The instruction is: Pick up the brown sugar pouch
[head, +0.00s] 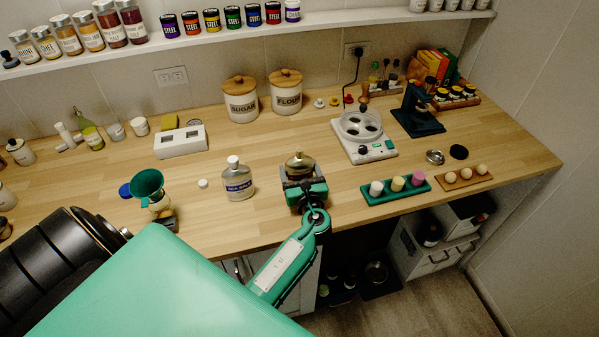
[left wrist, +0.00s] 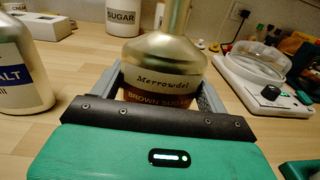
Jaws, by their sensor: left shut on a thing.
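The brown sugar pouch (head: 300,163) looks like a rounded gold container with a narrow neck, upright at the counter's front middle. In the left wrist view its label (left wrist: 162,85) reads "Merrowdel" and "BROWN SUGAR". My left gripper (head: 304,182) is shut on it, with one grey finger on each side of its lower body. The gripper hides the pouch's base, so I cannot tell whether it touches the counter. My right gripper is not in view.
A sea salt bottle (head: 238,180) stands close on the left. A green tray (head: 393,196) with colored pieces lies on the right. A white hot plate (head: 365,148) stands behind right. Sugar (head: 240,105) and flour (head: 285,98) canisters stand at the back. Bare counter separates these from the pouch.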

